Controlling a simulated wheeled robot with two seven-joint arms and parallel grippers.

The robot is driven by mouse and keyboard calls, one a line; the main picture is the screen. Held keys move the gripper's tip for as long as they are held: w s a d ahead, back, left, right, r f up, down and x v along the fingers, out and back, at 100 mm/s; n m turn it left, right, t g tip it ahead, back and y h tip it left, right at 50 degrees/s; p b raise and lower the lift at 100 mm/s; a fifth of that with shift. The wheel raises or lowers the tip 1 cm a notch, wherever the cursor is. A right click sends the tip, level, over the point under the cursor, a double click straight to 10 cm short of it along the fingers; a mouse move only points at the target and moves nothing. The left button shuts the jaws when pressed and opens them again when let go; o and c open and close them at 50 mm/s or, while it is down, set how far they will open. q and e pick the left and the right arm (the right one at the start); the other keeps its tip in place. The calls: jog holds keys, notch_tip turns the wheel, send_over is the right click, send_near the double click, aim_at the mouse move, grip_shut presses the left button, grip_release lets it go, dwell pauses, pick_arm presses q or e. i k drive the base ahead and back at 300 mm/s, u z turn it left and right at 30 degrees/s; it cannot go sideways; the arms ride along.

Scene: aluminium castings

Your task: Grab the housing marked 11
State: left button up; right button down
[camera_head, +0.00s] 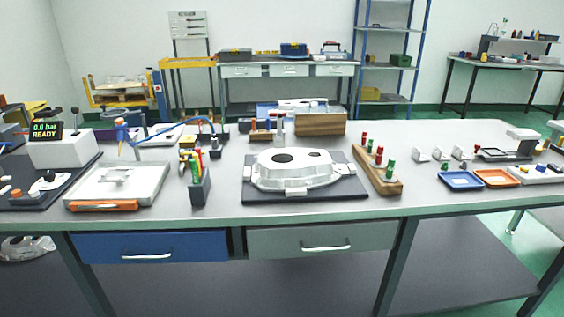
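A white-silver cast housing (293,177) with dark round openings on top rests on a dark flat plate (300,198) in the middle of the bench. I cannot read any number on it. Another light casting (22,249) lies low on the left, below the bench top, partly cut off by the picture edge. A white part (303,103) shows behind the wooden block, too small and too covered to identify. No mark 11 is legible on any of them. Neither of my grippers shows in the head view.
A wooden rack with red and green pegs (378,166) stands right of the plate. A dark cup of pens (200,188) stands left of it. Blue (460,180) and orange (496,178) trays lie at right. The bench's front edge (300,216) is clear before the plate.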

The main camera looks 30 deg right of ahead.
aim_at(276, 170)
jog(key=u, duration=3.45)
jog(key=k, duration=2.35)
jog(key=z, duration=0.35)
